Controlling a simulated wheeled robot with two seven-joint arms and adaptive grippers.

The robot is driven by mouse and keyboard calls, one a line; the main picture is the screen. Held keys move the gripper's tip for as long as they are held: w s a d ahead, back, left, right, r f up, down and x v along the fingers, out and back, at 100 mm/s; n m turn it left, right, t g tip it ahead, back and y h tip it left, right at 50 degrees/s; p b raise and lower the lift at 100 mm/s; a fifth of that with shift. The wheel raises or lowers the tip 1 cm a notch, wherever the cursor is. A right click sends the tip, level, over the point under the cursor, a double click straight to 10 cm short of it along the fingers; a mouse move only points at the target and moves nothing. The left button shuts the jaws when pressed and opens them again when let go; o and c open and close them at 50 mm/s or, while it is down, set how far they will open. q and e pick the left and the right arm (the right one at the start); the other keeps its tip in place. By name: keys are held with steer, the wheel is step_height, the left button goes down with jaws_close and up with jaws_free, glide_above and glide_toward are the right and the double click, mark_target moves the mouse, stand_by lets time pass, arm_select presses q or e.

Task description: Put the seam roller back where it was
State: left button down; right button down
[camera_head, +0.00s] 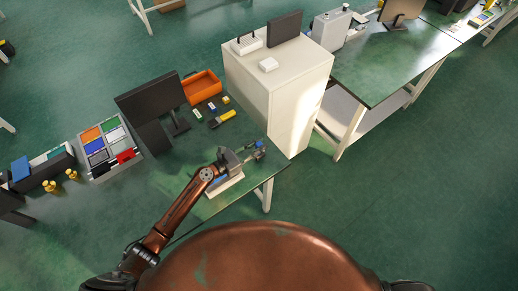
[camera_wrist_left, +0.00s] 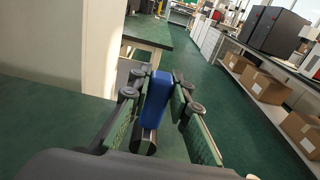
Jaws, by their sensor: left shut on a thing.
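My left gripper (camera_head: 254,152) is over the near right end of the green bench top, close to the white cabinet. Its fingers are shut on a blue-handled tool, which I take as the seam roller (camera_wrist_left: 157,96). In the left wrist view the blue handle stands between the two green finger pads (camera_wrist_left: 160,112), with a dark rounded part at its lower end. In the head view only a small blue bit of it shows at the fingertips. A white tray (camera_head: 226,187) lies below the left wrist, partly hidden by the arm. My right gripper is not in view.
The tall white cabinet (camera_head: 291,110) stands right beside the gripper. On the bench are a black monitor (camera_head: 150,98), an orange bin (camera_head: 203,86), a yellow-and-black tool (camera_head: 222,119) and a grey tray of coloured compartments (camera_head: 108,147). Bare bench shows between monitor and gripper.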

arm_select(q)
steer(key=shift+f, duration=0.7)
steer(key=shift+f, duration=0.2)
steer(key=c, duration=1.8)
jaws_free()
steer(key=shift+s+a+r, duration=0.1)
steer(key=shift+r, duration=0.1)
steer(key=b+v, duration=0.1)
steer(key=v, duration=1.1)
steer(key=shift+f, duration=0.1)
